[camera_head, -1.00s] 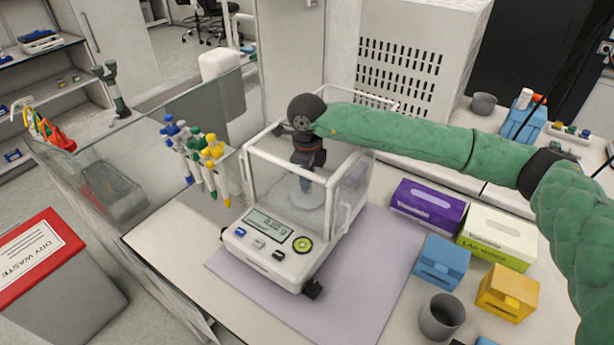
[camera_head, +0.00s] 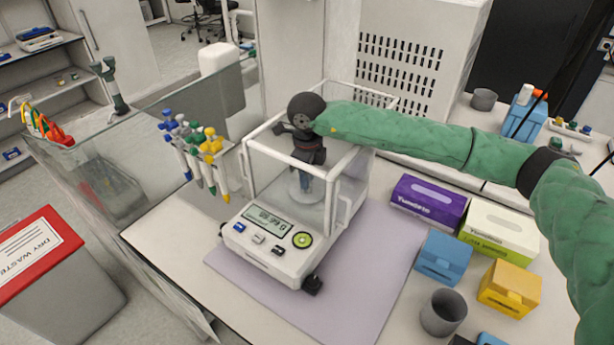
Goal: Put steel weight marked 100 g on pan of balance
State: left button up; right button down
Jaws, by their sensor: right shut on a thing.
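The balance (camera_head: 270,250) stands on a lilac mat, with a glass draft shield open at the top. Its display shows digits that I cannot read clearly. My right gripper (camera_head: 304,180) reaches down through the open top into the chamber, its fingers just over the round pan (camera_head: 308,197). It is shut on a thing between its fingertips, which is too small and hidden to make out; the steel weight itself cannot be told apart. My left gripper is not in view.
Glass shield walls and frame bars surround my right gripper closely. Pipettes (camera_head: 195,150) hang left of the balance. A purple box (camera_head: 428,203), a green-white box (camera_head: 498,229), blue box (camera_head: 443,258), yellow box (camera_head: 510,290) and grey cup (camera_head: 443,313) stand on the right.

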jog(key=c, duration=1.1)
grip_release()
jog(key=shift+c, duration=0.2)
notch_tip(320, 180, up, 24)
jog(key=p, duration=0.1)
jog(key=shift+p, duration=0.4)
